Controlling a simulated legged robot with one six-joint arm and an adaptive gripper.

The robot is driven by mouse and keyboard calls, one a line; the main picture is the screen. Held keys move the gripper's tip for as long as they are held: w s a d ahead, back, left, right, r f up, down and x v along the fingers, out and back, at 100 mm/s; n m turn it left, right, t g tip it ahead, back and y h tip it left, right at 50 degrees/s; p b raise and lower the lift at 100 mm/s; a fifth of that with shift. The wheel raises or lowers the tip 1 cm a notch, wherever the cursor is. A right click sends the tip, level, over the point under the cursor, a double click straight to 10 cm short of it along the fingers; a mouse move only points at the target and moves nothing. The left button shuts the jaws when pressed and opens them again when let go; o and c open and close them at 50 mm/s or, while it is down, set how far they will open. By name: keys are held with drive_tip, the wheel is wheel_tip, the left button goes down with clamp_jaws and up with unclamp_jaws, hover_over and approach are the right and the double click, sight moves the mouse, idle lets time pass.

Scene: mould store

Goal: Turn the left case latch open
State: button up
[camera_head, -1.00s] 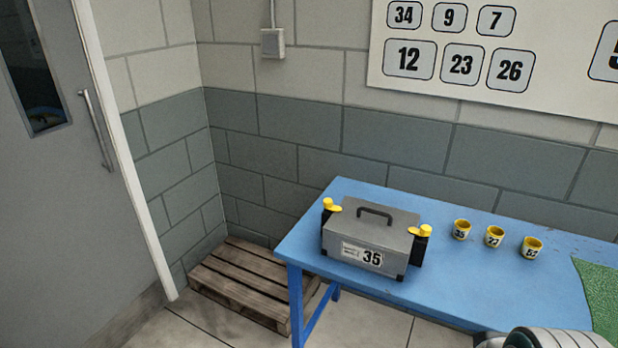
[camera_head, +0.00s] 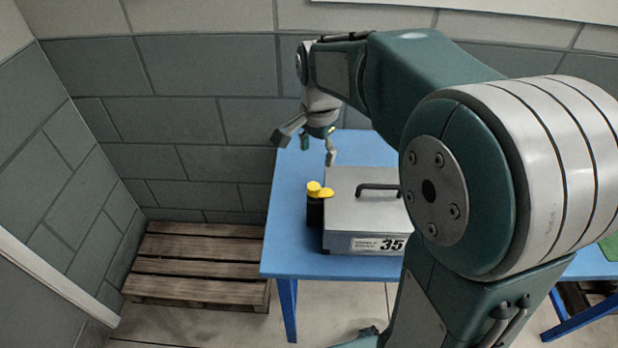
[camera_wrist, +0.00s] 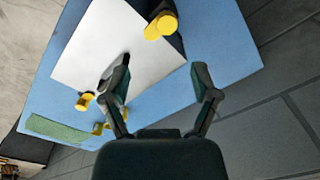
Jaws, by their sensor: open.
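The grey case (camera_head: 345,215), labelled 35, stands on the blue table with its dark handle (camera_head: 375,187) on top. The yellow left latch (camera_head: 318,190) sits on a black block at the case's left side. It also shows in the wrist view (camera_wrist: 160,25), ahead of and between my fingertips. The right latch (camera_wrist: 85,101) shows in the wrist view; my arm hides it in the head view. My gripper (camera_head: 306,149) is open and empty, fingers pointing down, above the table behind the left latch and apart from it. In the wrist view (camera_wrist: 163,72) its two fingers are spread.
The blue table (camera_head: 290,245) ends close to the case's left. A wooden pallet (camera_head: 195,262) lies on the floor to the left. Yellow cups (camera_wrist: 98,129) and a green mat (camera_wrist: 55,128) are on the table beyond the case. A block wall stands behind.

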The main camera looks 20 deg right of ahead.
sight(313, 185)
drive_tip(key=shift+m, duration=0.4)
drive_tip(key=f, duration=0.3)
drive_tip(key=w+f, duration=0.1)
drive_tip(key=f, duration=0.7)
drive_tip(key=shift+w+a, duration=0.2)
drive_tip(key=shift+w, duration=0.15)
drive_tip(key=shift+d+f, duration=0.3)
drive_tip(key=shift+f, duration=0.15)
drive_tip(key=shift+a, duration=0.1)
clamp_jaws()
